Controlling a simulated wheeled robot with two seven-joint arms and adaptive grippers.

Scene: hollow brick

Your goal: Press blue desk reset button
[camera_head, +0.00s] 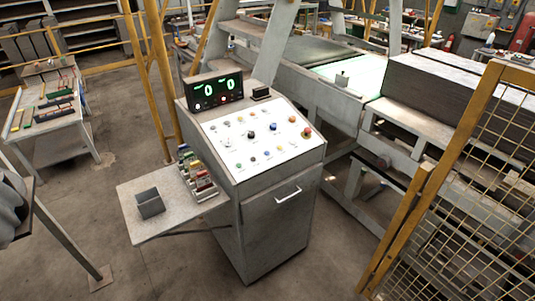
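The control desk (280,218) is a grey cabinet with a sloped white panel (285,141) on top, standing in the middle of the head view. The panel carries several small buttons and knobs. A small dark bluish button (273,127) sits near the panel's middle, and a black knob (251,134) is to its left. The colours and labels are too small to read surely. A red button (307,132) is at the panel's right side. No gripper of mine shows, and nothing covers the panel.
A display (214,90) with green zeros stands at the desk's back left. A side shelf (145,226) on the left holds a grey box (149,203) and a rack of coloured items (197,176). A yellow mesh fence (460,200) stands at right. Floor in front is clear.

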